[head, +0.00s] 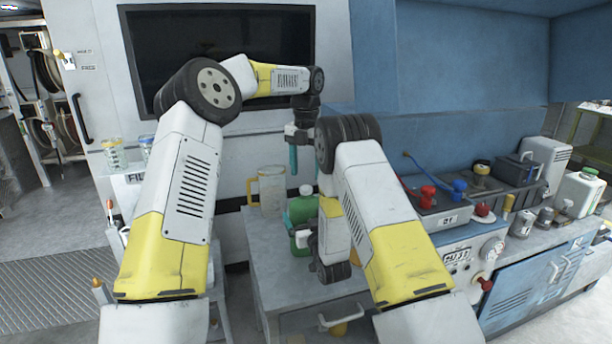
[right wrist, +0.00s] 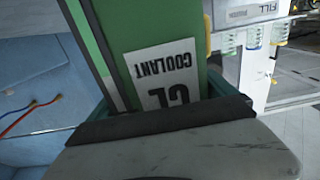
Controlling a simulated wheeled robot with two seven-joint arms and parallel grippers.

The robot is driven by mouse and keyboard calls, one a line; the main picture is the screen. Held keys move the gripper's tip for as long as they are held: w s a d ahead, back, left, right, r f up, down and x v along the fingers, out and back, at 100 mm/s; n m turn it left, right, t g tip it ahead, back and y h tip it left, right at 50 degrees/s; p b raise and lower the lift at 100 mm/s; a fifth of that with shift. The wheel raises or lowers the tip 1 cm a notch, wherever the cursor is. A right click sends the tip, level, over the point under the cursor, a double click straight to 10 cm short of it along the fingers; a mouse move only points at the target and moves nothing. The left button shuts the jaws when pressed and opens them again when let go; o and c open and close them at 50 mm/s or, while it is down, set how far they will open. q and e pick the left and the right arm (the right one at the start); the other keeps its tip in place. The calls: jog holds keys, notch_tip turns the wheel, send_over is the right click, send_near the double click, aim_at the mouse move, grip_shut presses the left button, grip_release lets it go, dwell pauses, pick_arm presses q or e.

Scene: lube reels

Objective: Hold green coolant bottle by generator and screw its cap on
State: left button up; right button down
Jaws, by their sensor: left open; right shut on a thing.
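The green coolant bottle (head: 301,209) stands upright at the grey cabinet top (head: 262,250), partly hidden by my right arm. A white cap or top (head: 306,190) shows at its upper end; I cannot tell how tightly it sits. In the right wrist view the bottle (right wrist: 150,25) fills the middle, its COOLANT label upside down. My right gripper (head: 305,240) is shut on the bottle's side, its teal fingers (right wrist: 50,118) partly seen. My left gripper (head: 294,158) is open, pointing down above the bottle, apart from the cap, with nothing seen between its fingers.
A beige jug (head: 271,190) stands just left of the bottle. The blue workbench on the right holds a grey unit with red and blue knobs (head: 440,205), a white jug (head: 580,192) and small cans. Jars (head: 114,153) stand by a FILL sign at left. A dark screen (head: 215,48) hangs behind.

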pick_arm(q)
jog(key=n, duration=0.5)
jog(key=shift+r, duration=0.15)
jog(key=n, duration=0.7)
jog(key=shift+r, duration=0.15)
jog(key=n, duration=0.6)
jog(key=shift+r, duration=0.2)
jog(key=n, duration=0.7)
jog(key=shift+r, duration=0.2)
jog(key=n, duration=0.6)
jog(key=shift+r+n, duration=0.2)
jog(key=shift+n, duration=0.1)
jog(key=n, duration=0.4)
jog(key=shift+r, duration=0.2)
jog(key=n, duration=0.6)
jog(key=shift+r+n, duration=0.25)
jog(key=shift+n, duration=0.15)
jog(key=n, duration=0.6)
jog(key=shift+r+n, duration=0.2)
jog(key=shift+n, duration=0.1)
